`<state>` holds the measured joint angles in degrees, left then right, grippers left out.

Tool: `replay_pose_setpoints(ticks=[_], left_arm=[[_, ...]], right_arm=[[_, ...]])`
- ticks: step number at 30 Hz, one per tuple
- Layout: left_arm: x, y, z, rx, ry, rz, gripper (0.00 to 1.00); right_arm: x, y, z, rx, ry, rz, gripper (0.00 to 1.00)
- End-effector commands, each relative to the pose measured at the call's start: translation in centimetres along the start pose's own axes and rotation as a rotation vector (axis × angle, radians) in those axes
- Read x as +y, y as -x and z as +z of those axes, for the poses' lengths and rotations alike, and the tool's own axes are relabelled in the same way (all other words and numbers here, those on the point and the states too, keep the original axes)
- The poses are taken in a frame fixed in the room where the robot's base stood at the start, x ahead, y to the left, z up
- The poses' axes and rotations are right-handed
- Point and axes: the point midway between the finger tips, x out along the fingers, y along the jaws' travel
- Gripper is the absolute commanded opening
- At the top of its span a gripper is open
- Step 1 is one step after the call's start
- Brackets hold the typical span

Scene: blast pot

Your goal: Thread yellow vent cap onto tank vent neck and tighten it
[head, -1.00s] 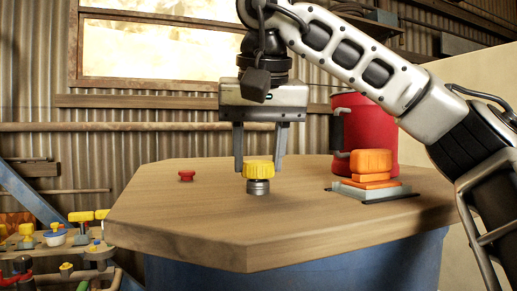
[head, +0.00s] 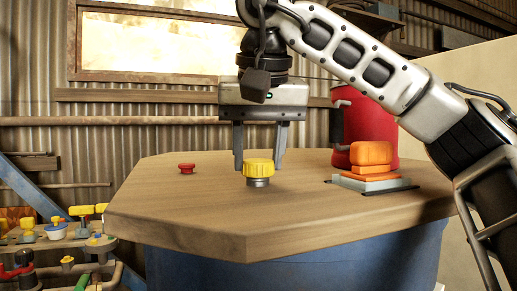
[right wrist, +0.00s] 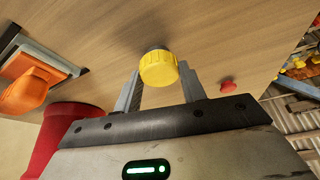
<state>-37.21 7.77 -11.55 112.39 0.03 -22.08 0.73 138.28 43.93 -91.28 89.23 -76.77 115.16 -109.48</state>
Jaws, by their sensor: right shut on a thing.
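The yellow vent cap (head: 258,167) has a ribbed rim and sits upright on the grey metal vent neck (head: 258,183), which stands up from the wooden top. Only a short band of the neck shows below the cap. My right gripper (head: 259,163) points straight down from above, shut on the cap with a finger at each side. In the right wrist view the cap (right wrist: 158,70) sits between the fingertips, and a bit of the neck (right wrist: 156,47) shows beyond it. My left gripper is not in view.
A small red knob (head: 187,168) is left of the neck on the wooden top (head: 200,215). An orange block on a grey base (head: 371,155) and a red cylinder (head: 375,120) stand at the right. A cluttered bench (head: 60,240) is at far left.

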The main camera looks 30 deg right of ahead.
Motion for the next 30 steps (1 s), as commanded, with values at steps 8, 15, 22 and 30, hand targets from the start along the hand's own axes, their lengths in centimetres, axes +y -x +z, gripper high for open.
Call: replay_pose_setpoints(ticks=[8,15,22,30], left_arm=[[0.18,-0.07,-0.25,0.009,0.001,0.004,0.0],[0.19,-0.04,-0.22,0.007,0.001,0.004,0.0],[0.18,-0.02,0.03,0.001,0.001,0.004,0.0],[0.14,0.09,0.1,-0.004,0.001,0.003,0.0]], right_arm=[[0.02,-0.56,0.22,0.001,0.0,-0.001,0.16],[0.02,-0.52,0.21,0.0,0.0,-0.001,0.66],[0.01,-0.51,0.21,0.0,0.0,0.0,0.66],[0.0,0.09,0.17,0.001,0.0,-0.001,0.66]])
